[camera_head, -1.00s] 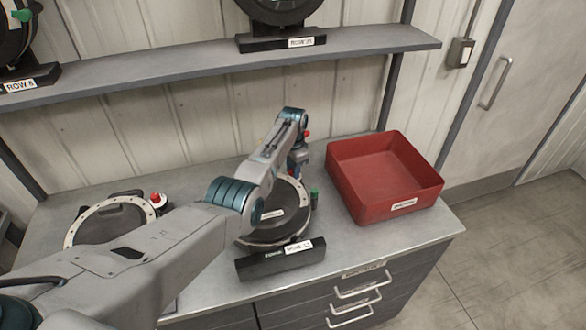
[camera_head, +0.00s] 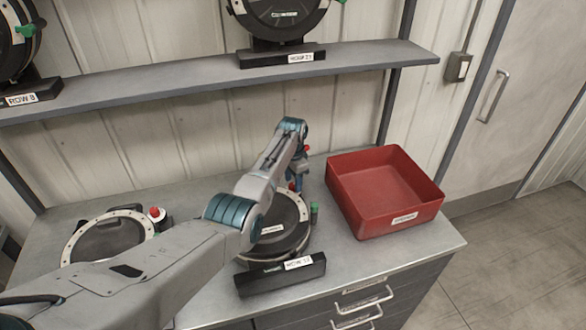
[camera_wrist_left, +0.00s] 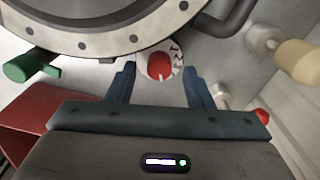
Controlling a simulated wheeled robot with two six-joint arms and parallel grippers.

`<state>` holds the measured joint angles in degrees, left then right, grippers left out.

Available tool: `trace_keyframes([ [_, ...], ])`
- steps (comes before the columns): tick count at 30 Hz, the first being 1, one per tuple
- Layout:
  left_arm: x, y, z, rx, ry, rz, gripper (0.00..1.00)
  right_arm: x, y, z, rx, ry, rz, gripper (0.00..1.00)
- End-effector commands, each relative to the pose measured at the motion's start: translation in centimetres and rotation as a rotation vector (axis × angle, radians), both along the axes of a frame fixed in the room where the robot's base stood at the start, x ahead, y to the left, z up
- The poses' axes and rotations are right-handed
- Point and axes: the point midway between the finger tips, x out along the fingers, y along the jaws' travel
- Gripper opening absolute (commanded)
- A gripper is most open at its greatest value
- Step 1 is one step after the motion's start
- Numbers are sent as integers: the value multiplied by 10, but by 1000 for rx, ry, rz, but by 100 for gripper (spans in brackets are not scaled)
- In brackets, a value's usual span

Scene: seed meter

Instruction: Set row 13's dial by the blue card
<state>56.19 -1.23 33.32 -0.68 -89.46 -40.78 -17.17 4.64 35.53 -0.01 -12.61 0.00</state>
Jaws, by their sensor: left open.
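The seed meter on the bench (camera_head: 275,225) is a dark round disc with a pale rim, behind a black base with a white label (camera_head: 298,263) that seems to read row 13. My left gripper (camera_head: 297,178) is at the meter's far side, partly hidden by its own arm. In the left wrist view, its two blue fingers (camera_wrist_left: 160,85) are open, one on each side of a red knob (camera_wrist_left: 159,66) on a white dial with black marks. I cannot tell whether they touch it. I cannot make out the blue card. My right gripper is out of view.
A red bin (camera_head: 343,205) stands right of the meter. Another round meter (camera_head: 108,213) lies at left. A shelf (camera_head: 200,83) with more meters runs above.

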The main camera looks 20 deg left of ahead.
Motion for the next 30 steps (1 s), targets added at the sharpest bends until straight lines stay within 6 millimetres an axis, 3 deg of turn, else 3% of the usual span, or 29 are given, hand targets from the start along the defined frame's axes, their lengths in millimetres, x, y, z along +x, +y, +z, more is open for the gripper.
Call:
trace_keyframes([
  [9,1,0,59,0,-4,0,47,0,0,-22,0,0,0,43],
  [15,1,0,86,0,-3,-1,47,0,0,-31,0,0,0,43],
  [30,0,0,94,0,0,-1,47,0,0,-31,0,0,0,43],
])
